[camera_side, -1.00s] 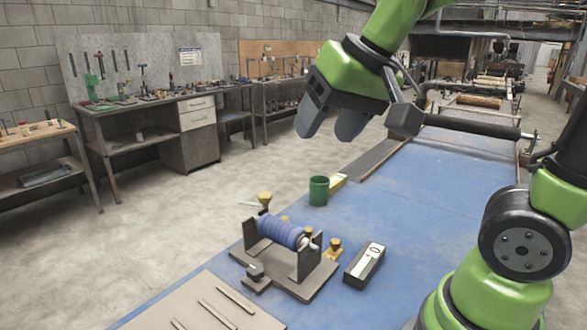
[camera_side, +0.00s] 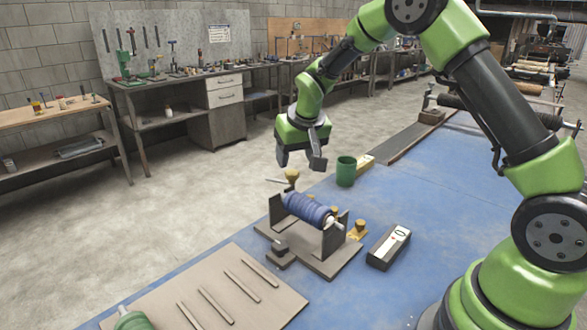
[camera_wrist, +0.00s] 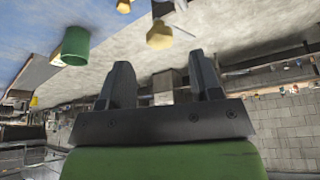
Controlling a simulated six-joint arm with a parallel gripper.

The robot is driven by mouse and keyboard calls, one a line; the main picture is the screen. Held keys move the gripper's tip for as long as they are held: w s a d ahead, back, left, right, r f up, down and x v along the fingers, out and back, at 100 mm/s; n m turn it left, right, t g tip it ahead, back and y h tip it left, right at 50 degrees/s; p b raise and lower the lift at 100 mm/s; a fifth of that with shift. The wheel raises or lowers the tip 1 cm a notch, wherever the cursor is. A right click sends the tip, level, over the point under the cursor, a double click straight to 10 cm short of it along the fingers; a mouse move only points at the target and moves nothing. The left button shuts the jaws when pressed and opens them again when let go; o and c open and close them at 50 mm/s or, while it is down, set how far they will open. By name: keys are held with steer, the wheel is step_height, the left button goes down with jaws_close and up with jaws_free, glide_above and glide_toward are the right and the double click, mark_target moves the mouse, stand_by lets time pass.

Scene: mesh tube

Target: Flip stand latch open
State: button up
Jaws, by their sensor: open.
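The stand (camera_side: 318,262) is a dark base with two upright plates on the blue table. A blue mesh roll (camera_side: 308,209) lies across it on a pale rod. A small dark block (camera_side: 281,250) sits at the stand's front left, and a yellow knobbed part (camera_side: 357,230) is beside its right upright. I cannot tell which part is the latch. My gripper (camera_side: 299,163) is open and empty, above and behind the stand, apart from it. Its two fingers (camera_wrist: 160,82) also show in the wrist view, with nothing between them.
A green cup (camera_side: 346,171) stands behind the stand, beside a yellow block (camera_side: 366,162). A yellow funnel-like piece (camera_side: 291,177) is near the gripper. A dark box with a pale top (camera_side: 388,247) lies right of the stand. A tan board with strips (camera_side: 215,300) lies in front.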

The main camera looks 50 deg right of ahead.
mark_target(292, 172)
steer(key=shift+x, duration=2.35)
steer(key=shift+c, duration=0.4)
steer(key=c, duration=0.9)
steer(key=shift+o, duration=0.2)
steer(key=shift+w+a+m+g+h, duration=0.1)
steer(key=shift+m+g+h, duration=0.2)
steer(key=shift+m, duration=0.85)
steer(key=shift+w+a+m+g+h, duration=0.15)
steer(key=shift+m+h, duration=0.25)
steer(key=shift+m, duration=0.75)
steer(key=shift+s+d, duration=0.1)
steer(key=o, duration=0.9)
steer(key=shift+o, duration=0.2)
steer(key=shift+r, duration=0.1)
steer(key=v, duration=0.9)
steer(key=shift+s+r, duration=0.15)
steer(key=shift+r, duration=0.2)
